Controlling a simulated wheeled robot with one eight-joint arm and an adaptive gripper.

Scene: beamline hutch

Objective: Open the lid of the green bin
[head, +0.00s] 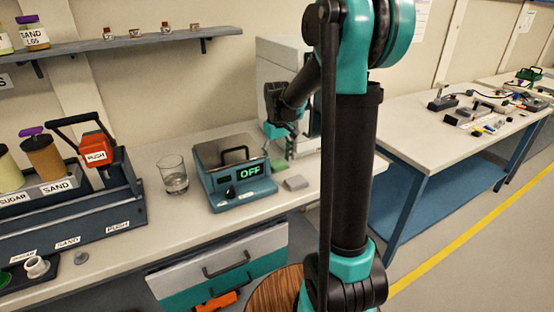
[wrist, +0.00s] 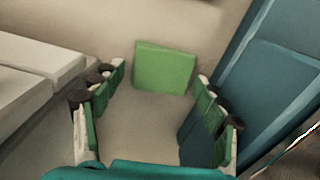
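A small green box (wrist: 165,68), which I take to be the green bin, lies ahead of my gripper (wrist: 161,75) in the wrist view. Its plain face shows; I cannot make out a lid seam or handle. My gripper is open, its green-padded fingers wide apart, with nothing between them. The box appears beyond the fingertips, apart from them. In the head view my gripper (head: 284,143) is low over the bench, behind the device reading OFF. A green patch (head: 308,143) beside it may be the bin, mostly hidden by my arm and gripper.
A tall grey cabinet (head: 281,62) rises behind. A glass beaker (head: 173,175) stands left of the device. A second table (head: 425,140) is at right.

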